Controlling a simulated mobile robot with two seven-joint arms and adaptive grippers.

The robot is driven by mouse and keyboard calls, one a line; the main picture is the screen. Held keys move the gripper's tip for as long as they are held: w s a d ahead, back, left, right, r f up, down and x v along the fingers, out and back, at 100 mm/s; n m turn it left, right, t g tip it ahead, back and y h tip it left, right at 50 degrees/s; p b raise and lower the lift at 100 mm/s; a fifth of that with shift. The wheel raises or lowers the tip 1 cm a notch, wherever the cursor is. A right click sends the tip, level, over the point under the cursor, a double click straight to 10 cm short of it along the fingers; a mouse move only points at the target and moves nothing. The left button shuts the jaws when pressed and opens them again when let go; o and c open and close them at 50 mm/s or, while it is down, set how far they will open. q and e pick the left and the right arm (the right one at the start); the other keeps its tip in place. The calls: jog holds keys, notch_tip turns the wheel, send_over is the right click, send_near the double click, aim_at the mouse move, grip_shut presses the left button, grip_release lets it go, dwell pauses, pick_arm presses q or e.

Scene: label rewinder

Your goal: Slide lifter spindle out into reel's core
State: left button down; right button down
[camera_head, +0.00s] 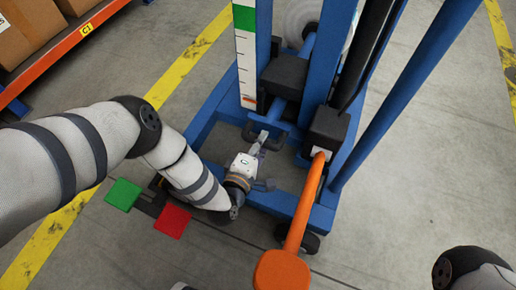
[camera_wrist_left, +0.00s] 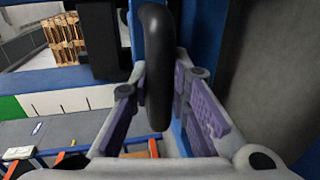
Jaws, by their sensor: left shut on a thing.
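My left gripper (camera_head: 260,146) reaches into the blue lifter frame (camera_head: 247,196). It is shut on a black loop handle (camera_head: 276,143). In the left wrist view the black handle (camera_wrist_left: 156,70) runs between the purple-padded fingers (camera_wrist_left: 153,105). A blue bar (camera_head: 279,108) leads back from the handle to a black block (camera_head: 285,75). This looks like the spindle, though its far end is hidden. A pale round reel (camera_head: 301,18) shows partly behind the mast, and its core cannot be made out. My right gripper is not in view.
An orange lever (camera_head: 305,205) sticks out toward me, right of my left gripper. A green plate (camera_head: 123,194) and a red plate (camera_head: 172,220) lie by my left arm. An orange shelf (camera_head: 62,50) with boxes stands far left. The floor at right is clear.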

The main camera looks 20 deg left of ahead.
pick_arm(q)
jog(key=shift+w+r, duration=0.1)
jog(key=shift+w, duration=0.5)
jog(key=c, duration=1.5)
grip_release()
jog(key=shift+w, duration=0.1)
jog(key=shift+s, duration=0.45)
jog(key=v, duration=1.1)
jog(key=shift+r, duration=0.15)
